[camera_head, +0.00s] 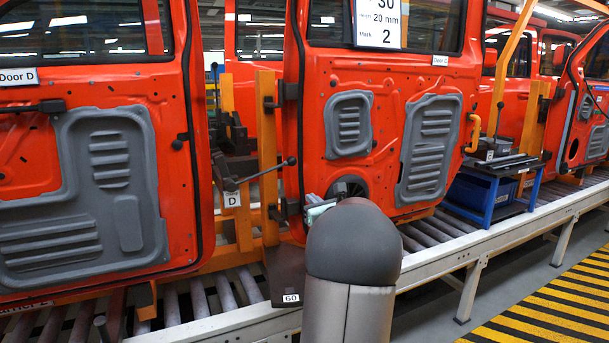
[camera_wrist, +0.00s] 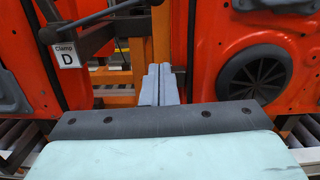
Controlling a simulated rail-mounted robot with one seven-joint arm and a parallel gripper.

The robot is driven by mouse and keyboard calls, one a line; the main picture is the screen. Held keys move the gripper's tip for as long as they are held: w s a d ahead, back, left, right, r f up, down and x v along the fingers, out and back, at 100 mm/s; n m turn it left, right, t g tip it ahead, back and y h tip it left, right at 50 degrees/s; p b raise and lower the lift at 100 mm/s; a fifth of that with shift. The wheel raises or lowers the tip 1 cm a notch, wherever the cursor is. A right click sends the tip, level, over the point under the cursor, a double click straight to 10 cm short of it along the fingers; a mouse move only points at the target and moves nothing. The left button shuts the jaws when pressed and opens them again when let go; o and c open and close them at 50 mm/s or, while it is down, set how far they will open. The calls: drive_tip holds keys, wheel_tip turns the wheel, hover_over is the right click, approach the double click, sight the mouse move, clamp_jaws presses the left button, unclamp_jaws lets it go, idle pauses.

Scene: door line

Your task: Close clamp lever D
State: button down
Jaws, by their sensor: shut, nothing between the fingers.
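Clamp lever D (camera_head: 265,171) is a thin dark rod with a black ball knob, sloping up to the right from its clamp on the orange post. A white D tag (camera_head: 232,199) hangs below its left end. In the wrist view the "Clamp D" tag (camera_wrist: 67,55) is at upper left, and the lever's rod (camera_wrist: 118,14) runs along the top; its knob is not clear there. My gripper (camera_wrist: 160,84) is shut and empty, its grey fingers side by side pointing towards the orange post. In the head view my gripper (camera_head: 318,211) is below and right of the knob, apart from it and partly hidden by my arm.
Orange door panels stand left (camera_head: 30,150) and right (camera_head: 385,85) of the post (camera_head: 268,130), with a narrow gap between. A roller conveyor (camera_head: 430,229) runs beneath. A blue stand (camera_head: 490,187) is at right. The right door's round black speaker (camera_wrist: 255,80) is close to my gripper's right.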

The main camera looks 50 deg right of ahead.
drive_tip(key=shift+a, duration=0.15)
drive_tip(key=shift+w, duration=0.1)
drive_tip(key=w+d+r+p, duration=0.4)
drive_tip(key=w, duration=0.5)
drive_tip(key=shift+w+d+r+p, duration=0.25)
drive_tip(key=shift+d+p, duration=0.1)
drive_tip(key=shift+d, duration=0.05)
